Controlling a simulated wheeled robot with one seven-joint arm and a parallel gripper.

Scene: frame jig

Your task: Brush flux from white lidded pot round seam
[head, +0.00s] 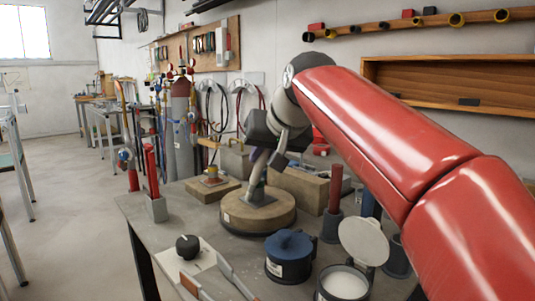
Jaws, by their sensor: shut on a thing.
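My gripper (272,155) is over the round tan block (258,219) on the bench. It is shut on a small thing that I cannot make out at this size. A grey metal joint (257,191) stands upright on the block, just below my gripper. Its seam is too small to see. I cannot tell whether the held thing touches the joint. A pot with white contents (344,283) is at the bench's front, cut off by the lower edge. A pale round lid (363,241) stands raised behind it.
A blue-lidded pot (290,256) stands left of the white-filled pot. A black knob (187,247) and a pale-handled tool (238,278) lie at the front left. Dark holders with upright rods (334,194) stand at right. Tan blocks (300,188) sit behind. My red arm hides the bench's right side.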

